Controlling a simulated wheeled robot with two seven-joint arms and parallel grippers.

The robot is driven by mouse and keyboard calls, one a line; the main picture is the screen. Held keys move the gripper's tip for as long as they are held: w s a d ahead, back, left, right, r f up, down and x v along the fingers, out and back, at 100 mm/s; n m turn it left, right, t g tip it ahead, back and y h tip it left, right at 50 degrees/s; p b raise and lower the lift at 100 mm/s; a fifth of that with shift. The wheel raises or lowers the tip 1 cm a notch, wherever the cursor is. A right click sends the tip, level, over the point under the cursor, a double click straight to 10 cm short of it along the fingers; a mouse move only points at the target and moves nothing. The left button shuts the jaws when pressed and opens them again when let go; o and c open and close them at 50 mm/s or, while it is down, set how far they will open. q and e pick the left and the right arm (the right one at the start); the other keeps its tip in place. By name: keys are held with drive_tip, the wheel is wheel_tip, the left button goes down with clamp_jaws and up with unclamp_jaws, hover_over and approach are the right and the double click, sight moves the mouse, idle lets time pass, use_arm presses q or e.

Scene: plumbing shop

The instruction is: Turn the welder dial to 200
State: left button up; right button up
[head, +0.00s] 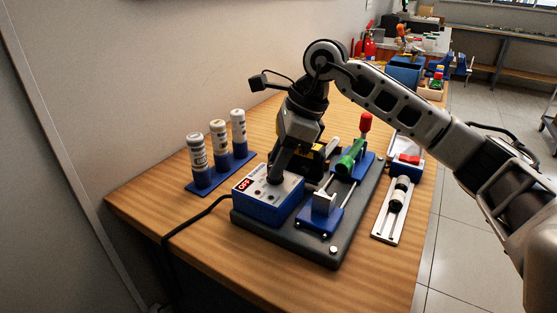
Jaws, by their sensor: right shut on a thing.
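The welder is a blue box (262,212) with a light grey top face, on a dark grey base plate (300,247). A small red display on its top reads OFF (244,185). My right gripper (277,176) points down onto the top face and is shut on the dial, which its fingers hide. The dial's setting cannot be read. My left gripper is not in view.
Three white cylinders stand in a blue rack (222,173) to the left. A blue clamp slide (322,213) and a green part with a red-knobbed lever (352,155) sit right of the welder. A white rail (391,218) lies farther right. A black cable (190,228) runs off the table's left side.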

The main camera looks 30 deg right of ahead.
drive_tip(key=shift+w+n+g, duration=0.1)
drive_tip(key=shift+n+g, duration=0.2)
drive_tip(key=shift+n, duration=0.7)
drive_tip(key=o, duration=1)
drive_tip(key=v, duration=1.6)
drive_tip(key=shift+d+p, duration=0.1)
drive_tip(key=shift+p, duration=0.2)
drive_tip(key=shift+f, duration=0.1)
